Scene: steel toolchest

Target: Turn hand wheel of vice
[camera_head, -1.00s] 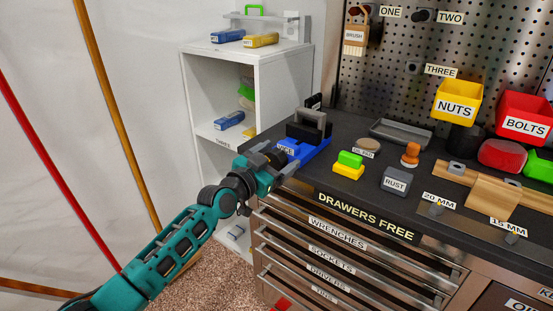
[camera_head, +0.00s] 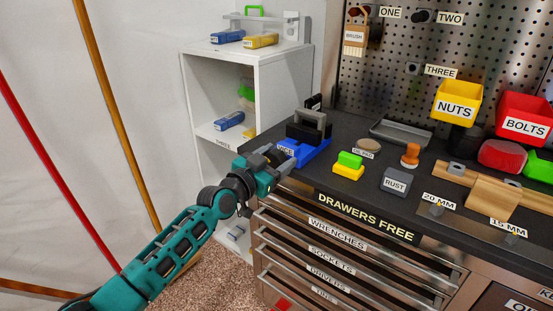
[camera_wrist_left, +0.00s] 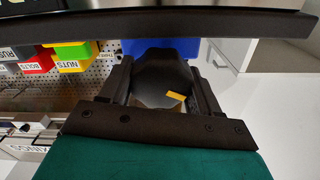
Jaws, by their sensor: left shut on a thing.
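The blue vice (camera_head: 314,149) with dark grey jaws stands at the left end of the dark bench top. My left gripper (camera_head: 276,158) is at its near left end, over the bench edge. In the left wrist view the dark hand wheel (camera_wrist_left: 158,72) with a small yellow mark sits between the two fingers of the left gripper (camera_wrist_left: 162,85). The fingers are shut on the wheel from both sides. The vice's blue body (camera_wrist_left: 185,47) shows behind the wheel. In the head view the gripper hides most of the wheel. My right gripper is in neither view.
A white shelf unit (camera_head: 221,92) stands close to the left of the bench. A green and yellow block (camera_head: 348,167), a grey RUST block (camera_head: 396,182) and a grey tray (camera_head: 400,133) lie right of the vice. Drawer handles (camera_head: 350,248) project below the gripper.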

